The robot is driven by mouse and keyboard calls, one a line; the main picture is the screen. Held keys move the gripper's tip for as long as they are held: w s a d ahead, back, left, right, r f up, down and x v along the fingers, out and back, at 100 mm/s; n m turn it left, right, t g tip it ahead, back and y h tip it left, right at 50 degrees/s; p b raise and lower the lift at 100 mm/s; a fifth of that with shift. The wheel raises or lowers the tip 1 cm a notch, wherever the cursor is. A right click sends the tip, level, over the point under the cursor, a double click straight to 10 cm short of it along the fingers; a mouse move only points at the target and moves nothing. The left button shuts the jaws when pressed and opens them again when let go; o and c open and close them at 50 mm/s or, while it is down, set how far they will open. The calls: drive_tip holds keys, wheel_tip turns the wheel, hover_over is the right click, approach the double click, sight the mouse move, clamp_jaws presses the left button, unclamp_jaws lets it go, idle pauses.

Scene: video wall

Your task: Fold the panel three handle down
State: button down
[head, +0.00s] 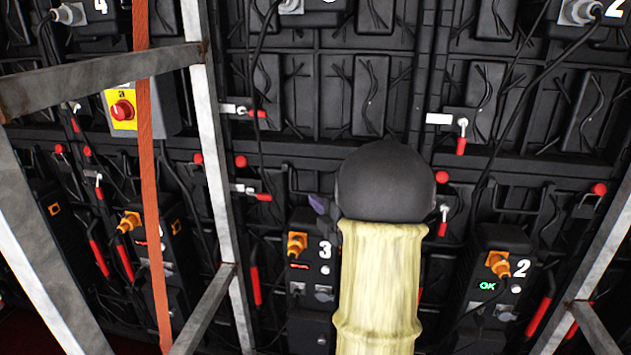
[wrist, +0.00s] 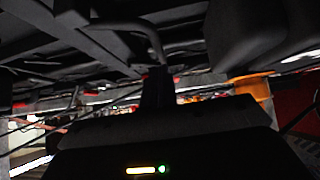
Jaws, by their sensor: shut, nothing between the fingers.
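The unit marked 3 (head: 325,252) sits low in the middle of the head view. Up and left of it, a red-tipped handle (head: 263,197) points sideways to the right from a white bracket. A similar handle (head: 257,113) points sideways above it. No label shows which is panel three's. My pale yellow arm ends in a dark round joint that hides the wall right of the 3. My gripper is hidden there, except perhaps a small purple-grey piece left of the joint. In the wrist view my gripper (wrist: 157,90) appears shut and empty, beneath dark frame parts.
Red-tipped handles hang down at upper right (head: 461,146) and lower right (head: 444,228). The unit marked 2 (head: 500,280) shows a green OK. Metal scaffold bars (head: 212,140) and an orange strap (head: 148,180) cross the left side. Black cables hang before the wall.

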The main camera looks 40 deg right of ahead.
drive_tip(key=shift+w+d+f+n+t+b, duration=0.2)
drive_tip(key=shift+f+n+t+b, duration=0.15)
drive_tip(key=shift+b, duration=1)
drive_tip(key=shift+w+d+f+n+t+b, duration=0.15)
drive_tip(key=shift+f+n+t+b, duration=0.15)
drive_tip(key=shift+b, duration=1)
drive_tip(key=shift+f+b, duration=0.1)
drive_tip(key=shift+b, duration=0.3)
drive_tip(key=shift+w+d+r+n+b, duration=0.15)
drive_tip(key=shift+r+n+b, duration=0.1)
drive_tip(key=shift+b, duration=0.3)
drive_tip(key=shift+f, duration=0.1)
drive_tip(key=shift+s+a+f+b, duration=0.2)
drive_tip(key=shift+a+b, duration=0.25)
drive_tip(key=shift+b, duration=0.1)
drive_tip(key=s+a+f+b, duration=0.1)
drive_tip(key=s+a, duration=0.1)
drive_tip(key=s, duration=1)
drive_tip(key=shift+s+f, duration=0.15)
drive_tip(key=shift+f, duration=0.2)
